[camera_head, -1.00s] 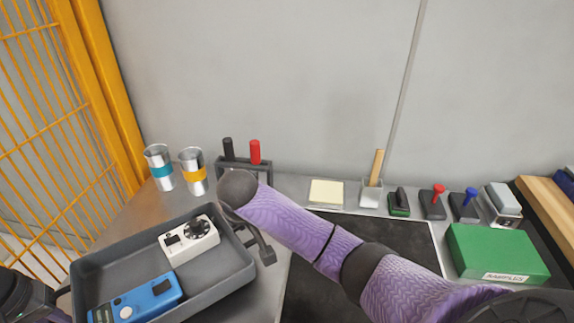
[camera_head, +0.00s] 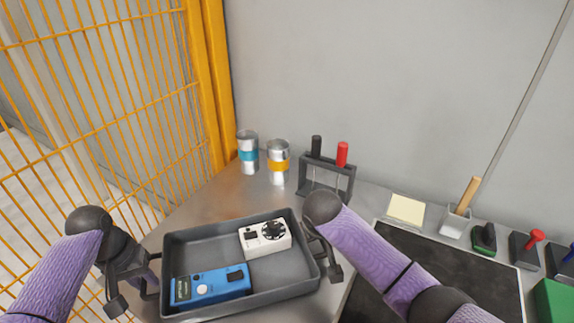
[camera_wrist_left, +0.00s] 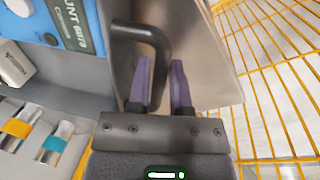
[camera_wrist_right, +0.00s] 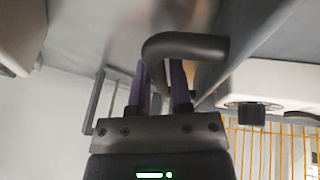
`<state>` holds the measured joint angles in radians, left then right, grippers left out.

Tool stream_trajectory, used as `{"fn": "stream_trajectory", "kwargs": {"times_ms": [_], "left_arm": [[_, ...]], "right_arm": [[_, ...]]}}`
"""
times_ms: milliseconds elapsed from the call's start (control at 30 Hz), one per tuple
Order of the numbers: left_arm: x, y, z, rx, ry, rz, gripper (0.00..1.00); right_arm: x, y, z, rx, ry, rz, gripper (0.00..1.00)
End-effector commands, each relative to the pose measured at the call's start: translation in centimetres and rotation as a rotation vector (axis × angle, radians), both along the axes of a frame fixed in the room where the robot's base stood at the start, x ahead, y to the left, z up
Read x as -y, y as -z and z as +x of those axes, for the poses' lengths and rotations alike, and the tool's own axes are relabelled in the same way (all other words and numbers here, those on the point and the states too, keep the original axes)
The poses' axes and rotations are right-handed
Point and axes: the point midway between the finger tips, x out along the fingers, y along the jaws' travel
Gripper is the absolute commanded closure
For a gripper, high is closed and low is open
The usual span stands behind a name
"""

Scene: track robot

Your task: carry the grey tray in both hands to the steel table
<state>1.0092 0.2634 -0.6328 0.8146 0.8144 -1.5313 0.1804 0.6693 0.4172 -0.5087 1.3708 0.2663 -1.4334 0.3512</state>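The grey tray (camera_head: 283,299) is in the lower middle of the head view, level, holding a blue device (camera_head: 210,286) and a white device with a black dial (camera_head: 265,238). My left gripper (camera_head: 150,285) is at the tray's left handle; in the left wrist view the dark handle (camera_wrist_left: 148,35) runs between its fingers, which look closed on it. My right gripper (camera_head: 326,258) is at the right side; in the right wrist view its fingers are around the right handle (camera_wrist_right: 190,46). The tray is over a steel surface (camera_head: 205,208); whether it touches cannot be told.
Two metal cans (camera_head: 248,153), (camera_head: 278,163) and a tool rack (camera_head: 327,178) with black and red handles stand behind the tray. A yellow mesh fence (camera_head: 95,110) is at the left. A black mat (camera_head: 430,275), notepad (camera_head: 406,209) and stamps lie to the right.

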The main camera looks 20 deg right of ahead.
Motion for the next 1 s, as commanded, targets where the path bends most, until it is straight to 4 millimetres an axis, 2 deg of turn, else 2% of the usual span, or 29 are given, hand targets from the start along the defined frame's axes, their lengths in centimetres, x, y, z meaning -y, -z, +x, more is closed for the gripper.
{"fn": "stream_trajectory", "kwargs": {"times_ms": [33, 100, 633, 733, 833, 900, 1000], "left_arm": [[0.0, 0.0, 0.0, 0.000, 0.000, -0.001, 0.62], [0.0, 0.0, 0.0, 0.000, 0.001, -0.001, 0.48], [0.1, -0.5, 0.0, 0.001, 0.002, -0.003, 0.48], [0.1, -2.1, 0.1, 0.005, 0.002, -0.003, 0.48], [0.1, -4.7, 0.1, 0.005, 0.002, -0.001, 0.48], [0.1, -7.3, 0.2, 0.005, 0.002, -0.002, 0.48], [0.1, -10.3, 0.4, 0.005, 0.001, -0.001, 0.48]], "right_arm": [[0.0, 0.0, 0.0, 0.001, -0.001, 0.001, 0.62], [0.0, 0.0, 0.0, 0.001, -0.001, 0.001, 0.48], [-0.1, 0.0, 0.0, 0.001, -0.002, 0.002, 0.48], [-0.1, 0.0, 0.0, 0.001, -0.002, 0.002, 0.48], [-0.1, 0.0, 0.0, 0.001, -0.002, 0.002, 0.48], [-0.1, -1.8, 0.1, 0.009, -0.002, 0.003, 0.48], [-0.1, -3.4, 0.1, 0.015, -0.002, 0.002, 0.48]]}}
